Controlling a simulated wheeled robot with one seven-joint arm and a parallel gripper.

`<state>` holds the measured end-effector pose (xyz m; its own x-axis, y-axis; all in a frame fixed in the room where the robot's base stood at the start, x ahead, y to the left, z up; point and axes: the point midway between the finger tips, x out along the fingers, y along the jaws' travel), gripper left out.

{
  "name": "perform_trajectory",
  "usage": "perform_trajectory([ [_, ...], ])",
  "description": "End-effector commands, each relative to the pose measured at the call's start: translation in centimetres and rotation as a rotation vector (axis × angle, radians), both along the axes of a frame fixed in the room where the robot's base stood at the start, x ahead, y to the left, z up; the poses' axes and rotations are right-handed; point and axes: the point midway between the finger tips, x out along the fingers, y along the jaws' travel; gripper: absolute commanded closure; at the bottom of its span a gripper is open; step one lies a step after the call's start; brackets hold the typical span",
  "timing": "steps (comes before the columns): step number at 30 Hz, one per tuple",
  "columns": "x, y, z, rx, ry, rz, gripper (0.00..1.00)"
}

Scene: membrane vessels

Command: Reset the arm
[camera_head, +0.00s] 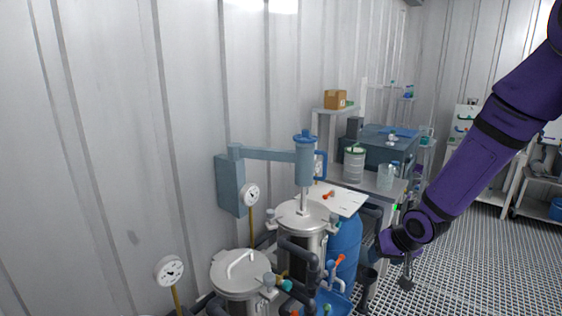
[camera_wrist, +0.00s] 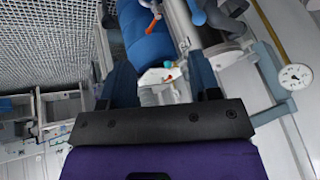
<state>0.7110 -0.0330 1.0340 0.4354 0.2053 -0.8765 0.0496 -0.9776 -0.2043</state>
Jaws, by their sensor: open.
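My purple arm reaches down from the upper right in the head view, and my gripper (camera_head: 372,256) is at its lower end, beside the blue barrel (camera_head: 345,243). In the wrist view my gripper (camera_wrist: 160,78) shows two dark fingers spread apart, with nothing held between them. The fingertips are small and partly hidden in the head view.
Two steel vessels, the front one (camera_head: 240,272) and rear one (camera_head: 302,222), stand left of my gripper with pipes and valves. A dial gauge (camera_head: 169,270) is at lower left. A bench (camera_head: 372,187) holds beakers behind. Grated floor (camera_head: 460,265) is open at right.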

Motion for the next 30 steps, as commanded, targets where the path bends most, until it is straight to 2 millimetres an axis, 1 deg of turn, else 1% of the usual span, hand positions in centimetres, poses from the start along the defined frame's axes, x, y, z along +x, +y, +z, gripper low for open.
perform_trajectory([
  [1, -0.3, -0.4, 1.7, -0.039, -0.011, 0.000, 0.43],
  [3, -0.9, -1.2, 3.6, -0.091, -0.013, -0.007, 0.43],
  [8, -2.7, -2.5, 8.2, -0.190, -0.018, -0.027, 0.43],
  [12, -4.8, -3.4, 12.0, -0.255, -0.021, -0.050, 0.43],
  [14, -5.9, -3.7, 13.6, -0.276, -0.019, -0.061, 0.43],
  [17, -7.8, -4.1, 16.2, -0.305, -0.019, -0.076, 0.43],
  [21, -10.9, -4.4, 19.4, -0.327, -0.017, -0.094, 0.43],
  [26, -14.8, -4.5, 22.6, -0.328, -0.015, -0.108, 0.43],
  [30, -18.5, -4.4, 24.9, -0.310, -0.011, -0.109, 0.43],
])
